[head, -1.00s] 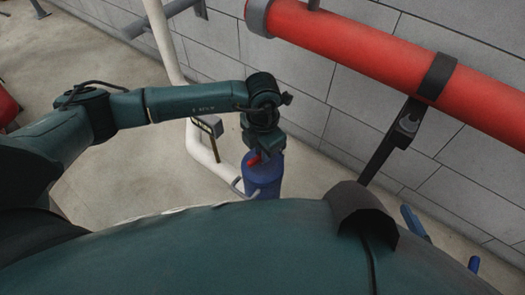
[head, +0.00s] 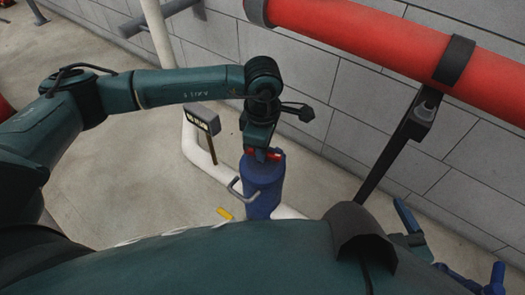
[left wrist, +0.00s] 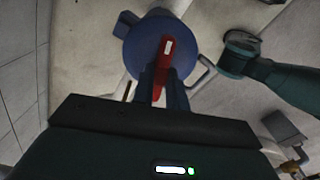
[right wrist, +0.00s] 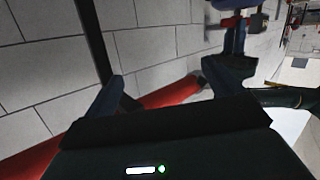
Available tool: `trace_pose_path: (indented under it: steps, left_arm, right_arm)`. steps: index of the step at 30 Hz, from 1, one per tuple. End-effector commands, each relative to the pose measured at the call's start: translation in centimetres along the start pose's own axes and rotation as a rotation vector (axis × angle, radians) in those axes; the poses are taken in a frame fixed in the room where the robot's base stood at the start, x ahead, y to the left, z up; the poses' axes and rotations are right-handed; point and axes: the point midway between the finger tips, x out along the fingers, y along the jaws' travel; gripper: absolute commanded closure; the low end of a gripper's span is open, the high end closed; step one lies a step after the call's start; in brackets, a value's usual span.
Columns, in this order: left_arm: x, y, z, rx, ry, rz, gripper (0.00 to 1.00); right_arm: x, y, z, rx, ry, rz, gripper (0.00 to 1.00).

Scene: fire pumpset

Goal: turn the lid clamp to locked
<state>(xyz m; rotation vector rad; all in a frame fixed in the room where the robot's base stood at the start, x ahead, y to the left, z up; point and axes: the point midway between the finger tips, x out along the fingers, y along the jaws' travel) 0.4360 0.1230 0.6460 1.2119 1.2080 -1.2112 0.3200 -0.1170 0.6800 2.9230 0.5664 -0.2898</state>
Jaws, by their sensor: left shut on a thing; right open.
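The lid clamp is a red bar (left wrist: 166,58) on top of a blue upright canister (left wrist: 136,50) in the left wrist view. In the head view a little of the red clamp (head: 276,155) shows at the top of the blue canister (head: 263,190). My left gripper (head: 262,152) points down onto the lid. Its two blue fingers (left wrist: 164,82) are shut on the red bar, one on each side.
A thick red pipe (head: 370,45) runs along the grey block wall (head: 300,90), with a dark bracket (head: 398,145) below it. A small box on a post (head: 203,118) and a white pipe (head: 197,150) stand left of the canister. A grey handle (head: 236,190) projects from the canister's side.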

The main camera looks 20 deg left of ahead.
Motion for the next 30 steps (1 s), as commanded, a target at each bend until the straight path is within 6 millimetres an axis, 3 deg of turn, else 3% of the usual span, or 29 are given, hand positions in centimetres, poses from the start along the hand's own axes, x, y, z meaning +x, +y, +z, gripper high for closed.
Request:
trace_pose_path:
  steps: [15, 30]
  left_arm:
    - [0.04, 0.03, 0.06, 0.316, -0.002, 0.002, 1.00]
    - [-0.09, 0.01, 0.06, 0.364, -0.002, 0.001, 1.00]
  right_arm:
    - [0.55, -0.42, -0.24, -0.055, 0.172, 0.005, 0.09]
    - [0.53, -0.50, -0.47, -0.064, 0.200, 0.005, 0.09]
